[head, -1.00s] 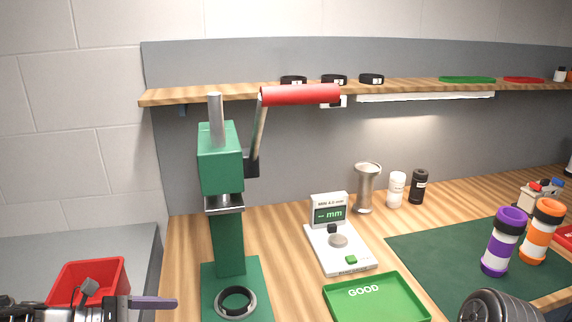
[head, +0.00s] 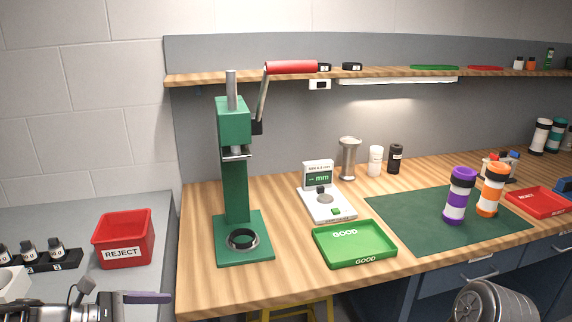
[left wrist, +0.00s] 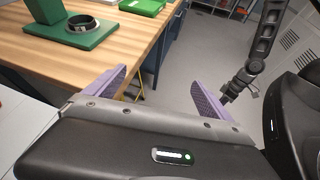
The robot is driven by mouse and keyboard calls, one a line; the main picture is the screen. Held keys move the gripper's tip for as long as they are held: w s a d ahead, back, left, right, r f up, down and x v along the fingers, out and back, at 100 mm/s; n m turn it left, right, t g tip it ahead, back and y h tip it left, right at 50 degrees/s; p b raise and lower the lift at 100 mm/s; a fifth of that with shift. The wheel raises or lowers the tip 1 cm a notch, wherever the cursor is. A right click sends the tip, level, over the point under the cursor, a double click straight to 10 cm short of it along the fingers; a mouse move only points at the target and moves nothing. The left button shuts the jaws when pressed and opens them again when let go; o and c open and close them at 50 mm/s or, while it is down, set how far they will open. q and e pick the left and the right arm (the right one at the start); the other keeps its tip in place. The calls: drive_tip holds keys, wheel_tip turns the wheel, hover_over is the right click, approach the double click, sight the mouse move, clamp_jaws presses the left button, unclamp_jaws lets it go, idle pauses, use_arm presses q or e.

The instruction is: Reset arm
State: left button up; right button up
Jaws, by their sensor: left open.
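My left gripper (left wrist: 155,95) is open and empty in the left wrist view, its two purple fingers spread over the floor beside the bench. In the head view one purple finger of it (head: 147,297) shows at the lower left, below the red reject bin. A green arbor press (head: 236,180) with a red handle (head: 292,67) stands on the wooden bench, and a dark ring sits on its base. The handle points to the right, raised near shelf height. In the head view a dark rounded part of my right arm shows at the lower right; the right gripper's fingers are not visible.
A red REJECT bin (head: 123,239) stands on the grey side table. A green GOOD tray (head: 354,243), a white gauge (head: 327,205) and a green mat (head: 410,222) with purple (head: 459,195) and orange (head: 490,190) tubes are on the bench.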

use_arm(q)
drive_tip(key=a+f+m+g+y, duration=0.1)
drive_tip(key=a+f+m+y, duration=0.3)
drive_tip(key=f, duration=0.9)
drive_tip(key=s+d+f+m+g+y, duration=0.1)
drive_tip(key=s+f+m+y, duration=0.15)
drive_tip(key=f, duration=0.45)
drive_tip(key=s+d+f+m+g+y, duration=0.1)
drive_tip(key=s+d+f+m+y, duration=0.1)
drive_tip(key=f+m, duration=0.3)
drive_tip(key=s+d+f+m+g, duration=0.1)
drive_tip(key=s+d+f+m, duration=0.3)
drive_tip(key=s+d, duration=0.3)
drive_tip(key=s+d+f+m+g+h, duration=0.1)
drive_tip(key=s+d+f+m, duration=0.4)
drive_tip(key=d, duration=0.7)
drive_tip(key=shift+s+f+g, duration=0.3)
drive_tip(key=shift+s+f, duration=0.35)
drive_tip(key=shift+s, duration=0.4)
